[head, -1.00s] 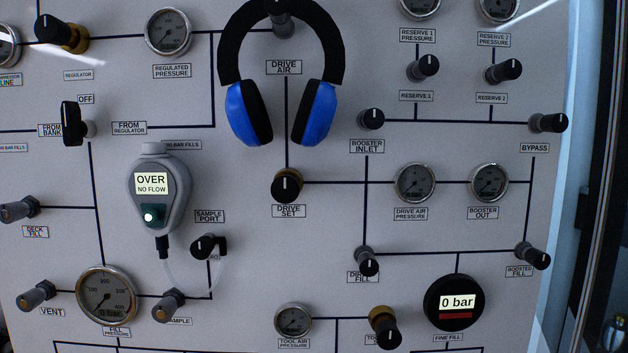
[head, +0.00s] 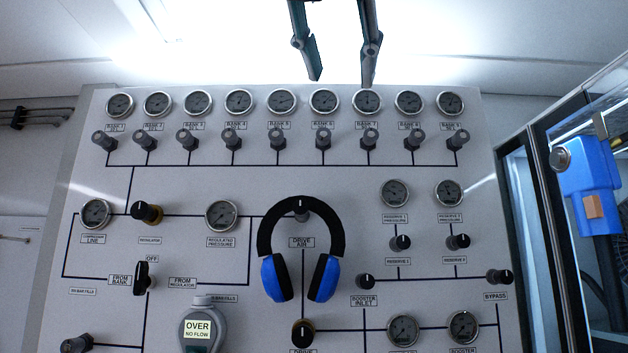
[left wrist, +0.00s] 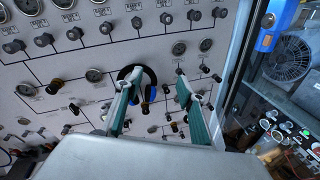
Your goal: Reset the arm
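My left gripper (head: 342,82) hangs in at the top of the head view, in front of the bright ceiling light and just above the panel's top edge. Its two fingers stand apart with nothing between them. In the left wrist view the same gripper (left wrist: 157,73) shows two spread fingers, with the panel and headphones behind them. The fill panel (head: 200,265) stands upright ahead, with rows of gauges, knobs and labels. Blue and black ear defenders (head: 272,276) hang on its drive air knob. My right gripper is in neither view.
A grey sensor reading "OVER NO FLOW" (head: 199,331) hangs low on the panel. At the right is a glass-fronted cabinet frame (head: 545,165) with a blue object (head: 588,170). Machinery (left wrist: 293,60) shows at the right in the left wrist view.

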